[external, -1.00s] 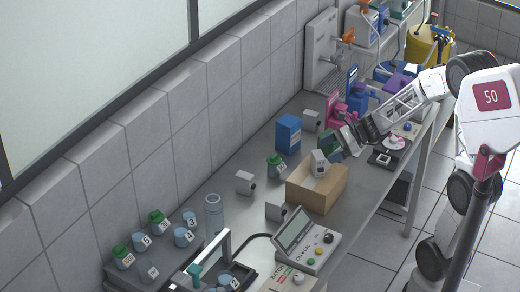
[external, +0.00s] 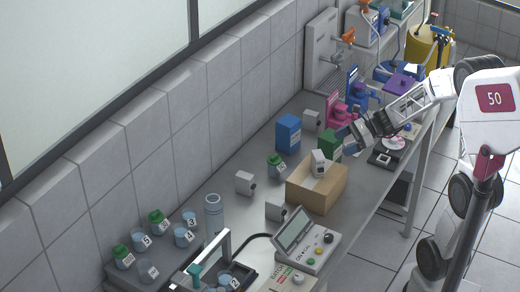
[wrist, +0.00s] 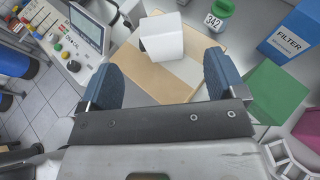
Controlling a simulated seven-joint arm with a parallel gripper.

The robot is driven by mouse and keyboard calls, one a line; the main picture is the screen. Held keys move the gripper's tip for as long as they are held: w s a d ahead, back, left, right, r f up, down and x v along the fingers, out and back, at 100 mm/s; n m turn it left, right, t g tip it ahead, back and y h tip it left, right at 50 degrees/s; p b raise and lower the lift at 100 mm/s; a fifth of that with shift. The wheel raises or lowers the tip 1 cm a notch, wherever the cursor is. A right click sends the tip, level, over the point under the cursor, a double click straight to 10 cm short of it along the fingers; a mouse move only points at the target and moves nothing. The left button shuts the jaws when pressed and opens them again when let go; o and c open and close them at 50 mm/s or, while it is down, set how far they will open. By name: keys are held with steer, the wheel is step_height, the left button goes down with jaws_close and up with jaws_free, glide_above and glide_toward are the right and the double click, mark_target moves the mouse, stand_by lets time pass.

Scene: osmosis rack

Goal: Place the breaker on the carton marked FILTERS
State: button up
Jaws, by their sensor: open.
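A white block-shaped breaker (external: 319,162) stands on top of the open-looking tan cardboard carton (external: 327,199). In the wrist view the breaker (wrist: 161,38) rests on the flat tan carton top (wrist: 145,80), ahead of my fingers and apart from them. No FILTERS marking is readable on the tan carton. A blue box (wrist: 292,38) reading FILTER stands to its right in the wrist view; it also shows in the external view (external: 288,134). My gripper (external: 347,141) is open and empty, up and right of the breaker. Its two blue fingers are spread in the wrist view (wrist: 160,78).
Other white blocks stand on the bench (external: 245,183), (external: 277,208). A green box (external: 329,143) is close to my gripper. A green-capped jar (external: 275,166) and a control console (external: 307,241) flank the carton. Pink and blue devices stand behind.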

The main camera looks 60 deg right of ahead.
stand_by(0.4)
steer(key=s+a+r+n+g+h, duration=0.2)
steer(key=s+a+n+g, duration=0.5)
steer(key=a+n, duration=0.5)
steer(key=s+a+r+n+h, duration=0.2)
steer(key=s+n+h, duration=0.2)
steer(key=s+n, duration=0.2)
steer(key=s+a+r+n+h, duration=0.2)
steer(key=s+a+n+h, duration=0.1)
steer(key=s+n, duration=0.3)
steer(key=n, duration=0.2)
steer(key=shift+a+n+h, duration=0.3)
steer(key=shift+n+h, duration=0.1)
